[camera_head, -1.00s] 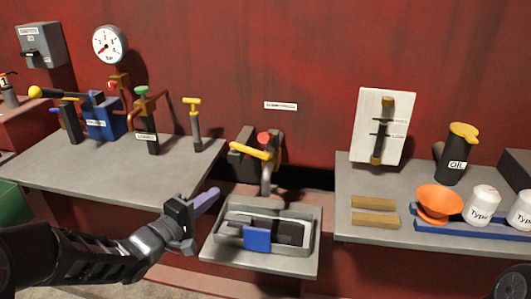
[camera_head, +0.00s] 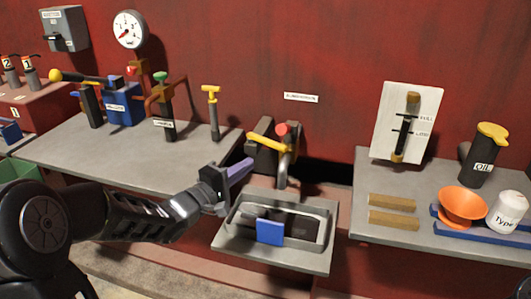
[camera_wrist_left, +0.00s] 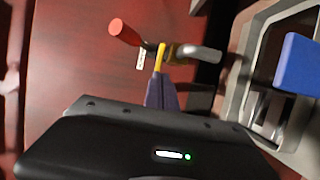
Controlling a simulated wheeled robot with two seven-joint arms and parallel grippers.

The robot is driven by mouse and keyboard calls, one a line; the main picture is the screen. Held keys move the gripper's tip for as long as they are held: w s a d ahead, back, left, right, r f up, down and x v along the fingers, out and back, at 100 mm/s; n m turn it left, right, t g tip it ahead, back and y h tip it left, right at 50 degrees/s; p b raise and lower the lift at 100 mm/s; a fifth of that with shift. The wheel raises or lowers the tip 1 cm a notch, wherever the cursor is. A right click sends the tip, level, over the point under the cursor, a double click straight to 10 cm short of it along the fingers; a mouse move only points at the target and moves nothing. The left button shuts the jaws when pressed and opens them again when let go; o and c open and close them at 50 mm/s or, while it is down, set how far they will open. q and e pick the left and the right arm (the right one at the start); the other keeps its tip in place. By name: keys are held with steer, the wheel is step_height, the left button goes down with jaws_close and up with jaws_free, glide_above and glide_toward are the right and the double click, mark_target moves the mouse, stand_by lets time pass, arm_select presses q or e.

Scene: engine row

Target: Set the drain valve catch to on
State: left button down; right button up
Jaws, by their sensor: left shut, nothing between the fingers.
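The valve at the centre back has a yellow lever (camera_head: 266,142), a red knob (camera_head: 282,129) and a grey bent pipe. I take it for the drain valve; the label above it is too blurred to read. My left gripper (camera_head: 241,171) is shut and empty, its purple fingers pointing at the valve from the lower left, just below the lever's left end. In the left wrist view, the yellow lever (camera_wrist_left: 160,57) shows right at the fingertips (camera_wrist_left: 161,92), with the red knob (camera_wrist_left: 124,32) beyond; whether they touch I cannot tell.
A grey tray (camera_head: 228,240) with a blue piece (camera_head: 270,231) sits below the valve, close to my left gripper. The left bench (camera_head: 110,150) carries several levers and valves. The right bench (camera_head: 385,237) holds wooden bars, an orange funnel (camera_head: 462,206) and an oil can (camera_head: 483,158).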

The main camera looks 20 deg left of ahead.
mark_target(273, 147)
arm_select(q)
steer(key=x, duration=0.9)
steer(key=shift+s, duration=0.1)
arm_select(e)
steer(key=shift+f, duration=0.1)
